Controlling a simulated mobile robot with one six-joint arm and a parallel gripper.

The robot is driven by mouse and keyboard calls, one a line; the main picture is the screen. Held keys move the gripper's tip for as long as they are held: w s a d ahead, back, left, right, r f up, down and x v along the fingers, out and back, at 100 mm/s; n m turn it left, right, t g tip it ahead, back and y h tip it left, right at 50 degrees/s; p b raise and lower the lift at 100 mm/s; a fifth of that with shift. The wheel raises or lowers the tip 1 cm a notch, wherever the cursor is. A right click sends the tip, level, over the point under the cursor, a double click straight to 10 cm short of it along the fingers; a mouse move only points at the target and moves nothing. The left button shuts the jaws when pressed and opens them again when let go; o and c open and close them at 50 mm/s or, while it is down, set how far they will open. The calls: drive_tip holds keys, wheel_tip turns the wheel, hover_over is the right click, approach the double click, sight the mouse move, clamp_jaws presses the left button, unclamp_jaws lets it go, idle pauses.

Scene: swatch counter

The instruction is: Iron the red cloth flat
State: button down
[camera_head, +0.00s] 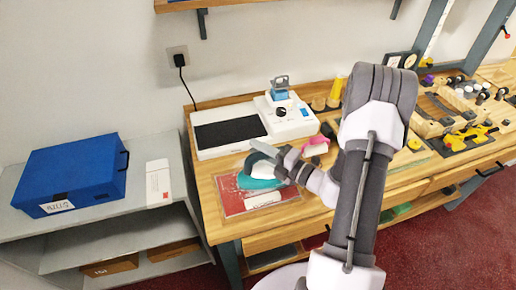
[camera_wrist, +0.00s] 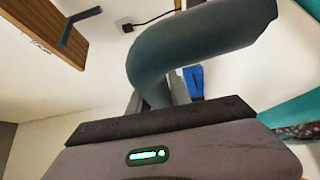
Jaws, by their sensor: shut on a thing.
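The red cloth (camera_head: 236,206) lies on the wooden counter at its near left end, partly hidden by the iron. A teal iron (camera_head: 246,182) with a grey handle is over the cloth; I cannot tell whether it touches it. My gripper (camera_head: 277,165) is shut on the iron's handle, coming in from the right. In the wrist view the curved dark grey handle (camera_wrist: 190,50) fills the space before the gripper, and a teal part of the iron shows at the right edge. The fingertips are largely hidden.
A white device with a black plate (camera_head: 230,133) stands behind the cloth. A pink-handled thing (camera_head: 316,146) and yellow pieces (camera_head: 335,90) are to the right.

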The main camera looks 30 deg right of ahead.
drive_tip(key=shift+s+d, duration=0.1)
drive_tip(key=shift+d, duration=0.35)
drive_tip(key=shift+d+r+p, duration=0.15)
drive_tip(key=shift+d+p, duration=0.1)
drive_tip(key=shift+p, duration=0.25)
drive_tip(key=shift+r, duration=0.85)
drive_tip(key=shift+a+r+p, duration=0.2)
drive_tip(key=shift+p, duration=0.2)
wheel_tip(320, 180, up, 6)
drive_tip(key=p, duration=0.5)
drive_tip(key=shift+f, duration=0.15)
drive_tip(key=shift+s+d, duration=0.1)
